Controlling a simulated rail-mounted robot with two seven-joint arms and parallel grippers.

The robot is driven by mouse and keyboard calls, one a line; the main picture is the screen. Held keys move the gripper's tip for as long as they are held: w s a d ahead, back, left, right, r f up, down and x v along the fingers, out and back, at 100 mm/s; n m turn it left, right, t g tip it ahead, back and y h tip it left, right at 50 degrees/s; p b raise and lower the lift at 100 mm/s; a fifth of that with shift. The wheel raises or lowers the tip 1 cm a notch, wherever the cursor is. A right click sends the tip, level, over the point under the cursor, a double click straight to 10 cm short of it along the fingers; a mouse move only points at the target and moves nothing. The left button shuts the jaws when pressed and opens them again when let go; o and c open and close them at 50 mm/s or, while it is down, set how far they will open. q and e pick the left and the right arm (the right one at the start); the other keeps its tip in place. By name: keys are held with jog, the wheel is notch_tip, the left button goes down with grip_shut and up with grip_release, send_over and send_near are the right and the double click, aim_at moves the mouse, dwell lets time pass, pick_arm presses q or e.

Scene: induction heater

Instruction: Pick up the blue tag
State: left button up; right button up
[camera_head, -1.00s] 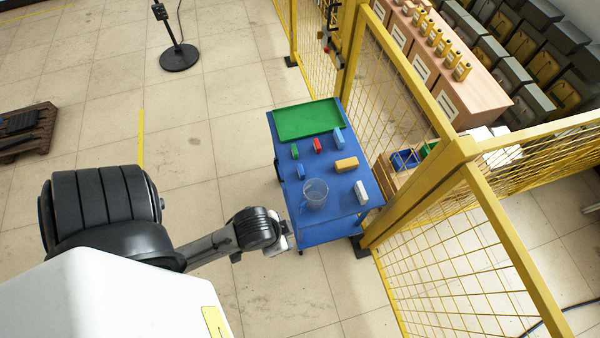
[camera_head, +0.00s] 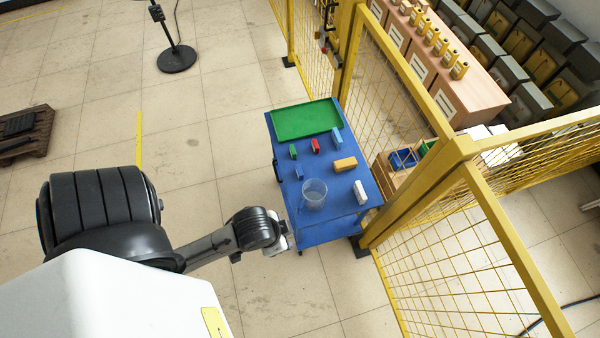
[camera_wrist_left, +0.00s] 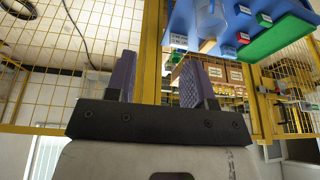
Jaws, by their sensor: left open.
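Two blue pieces lie on the blue table (camera_head: 324,228): a small blue block (camera_head: 299,173) near its left edge and a longer light-blue block (camera_head: 337,137) near the green tray. I cannot tell which is the blue tag. My left gripper (camera_head: 282,242) is off the table's front left corner, apart from both pieces. In the left wrist view the left gripper (camera_wrist_left: 158,78) is open, with nothing between its two purple-grey fingers. The table top shows there at the upper right, beyond the fingers. My right gripper is not in view.
The table also holds a green tray (camera_head: 305,121), a clear beaker (camera_head: 314,193), a yellow block (camera_head: 345,164), a white block (camera_head: 360,192), a red block (camera_head: 315,145) and a green block (camera_head: 293,151). A yellow mesh fence (camera_head: 400,205) borders its right side.

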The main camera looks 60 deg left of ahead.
pick_arm(q)
jog(key=shift+o, duration=0.3)
jog(key=shift+a, duration=0.1)
jog(key=o, duration=0.3)
jog(key=shift+a, duration=0.1)
jog(key=o, duration=0.5)
